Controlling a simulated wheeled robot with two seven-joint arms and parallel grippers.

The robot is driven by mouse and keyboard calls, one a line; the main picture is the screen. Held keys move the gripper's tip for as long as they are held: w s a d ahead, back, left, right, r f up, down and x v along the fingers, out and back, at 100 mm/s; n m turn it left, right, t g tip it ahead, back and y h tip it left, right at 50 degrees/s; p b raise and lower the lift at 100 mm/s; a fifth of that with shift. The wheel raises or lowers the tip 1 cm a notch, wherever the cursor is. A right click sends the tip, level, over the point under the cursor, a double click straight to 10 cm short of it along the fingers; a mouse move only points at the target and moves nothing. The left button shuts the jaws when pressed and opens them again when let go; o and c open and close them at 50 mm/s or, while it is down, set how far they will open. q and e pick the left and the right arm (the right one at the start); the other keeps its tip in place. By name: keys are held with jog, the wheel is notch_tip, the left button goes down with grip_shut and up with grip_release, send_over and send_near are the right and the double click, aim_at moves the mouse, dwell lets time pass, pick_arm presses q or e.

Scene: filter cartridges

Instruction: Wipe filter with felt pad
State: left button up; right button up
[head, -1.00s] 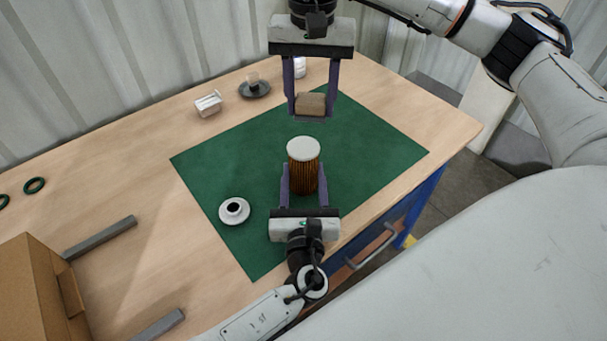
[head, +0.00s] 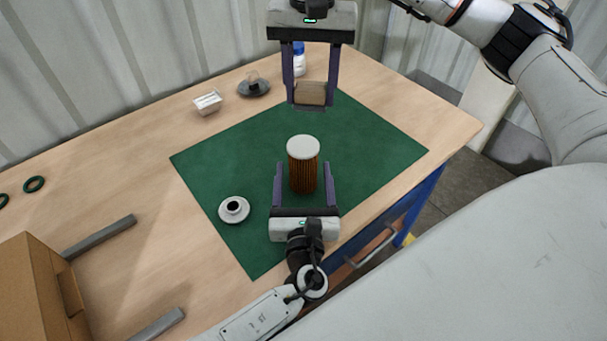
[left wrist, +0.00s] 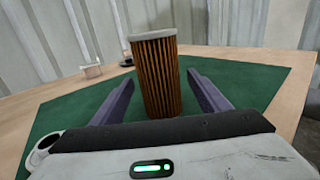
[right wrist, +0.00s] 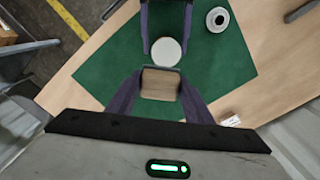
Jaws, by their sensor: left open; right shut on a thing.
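The filter (head: 303,172), a brown pleated cylinder with a white top cap, stands upright on the green mat (head: 370,150). It also shows in the left wrist view (left wrist: 158,80). My left gripper (head: 304,170) is open, with its fingers on either side of the filter and gaps between. My right gripper (head: 312,105) is shut on the felt pad (head: 311,93), a tan block, held above the far part of the mat, apart from the filter. The pad also shows between the fingers in the right wrist view (right wrist: 160,84).
A white cap with a dark centre (head: 234,209) lies on the mat's left part. A white dish (head: 208,102), a dark round dish (head: 254,87) and a white-and-blue bottle (head: 299,60) stand at the back. A cardboard box (head: 35,290) and grey bars (head: 100,237) are at left.

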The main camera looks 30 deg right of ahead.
pick_arm(q)
jog(key=v, duration=1.2)
